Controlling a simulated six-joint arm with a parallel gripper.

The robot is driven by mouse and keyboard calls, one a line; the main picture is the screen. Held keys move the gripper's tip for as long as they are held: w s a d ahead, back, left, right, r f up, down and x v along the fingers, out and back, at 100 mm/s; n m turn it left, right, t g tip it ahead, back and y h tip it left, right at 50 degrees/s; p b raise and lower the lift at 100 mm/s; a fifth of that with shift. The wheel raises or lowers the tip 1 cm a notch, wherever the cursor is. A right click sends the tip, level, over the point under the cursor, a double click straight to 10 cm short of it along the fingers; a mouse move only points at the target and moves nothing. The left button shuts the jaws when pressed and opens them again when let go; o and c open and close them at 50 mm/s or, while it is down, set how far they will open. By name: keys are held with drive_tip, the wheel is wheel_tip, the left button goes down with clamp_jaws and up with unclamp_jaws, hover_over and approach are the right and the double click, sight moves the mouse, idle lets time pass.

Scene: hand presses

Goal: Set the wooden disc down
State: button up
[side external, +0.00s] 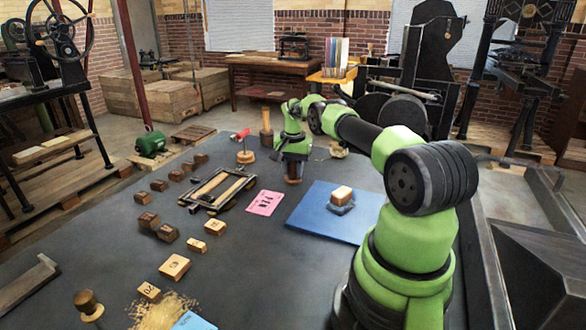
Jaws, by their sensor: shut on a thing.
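My gripper (293,163) points down over the dark table (110,245), between the pink card and the blue mat's far left corner. It is shut on the brown wooden disc (293,180), which shows just below the green wrist. The fingers are small and dark here, and the wrist hides the disc's upper part. The disc is at or very close to the table top; I cannot tell whether it touches.
A blue mat (315,218) with a wood-topped block (342,195) lies right of the gripper. A pink printed card (265,203), a wooden frame (217,190) and a round-based knob (245,157) are to the left. Several lettered wooden blocks (174,267) lie farther left.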

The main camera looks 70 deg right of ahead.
drive_tip(key=shift+f, duration=0.15)
drive_tip(key=o, duration=0.9)
drive_tip(key=shift+o, duration=0.2)
drive_tip(key=shift+r, duration=0.2)
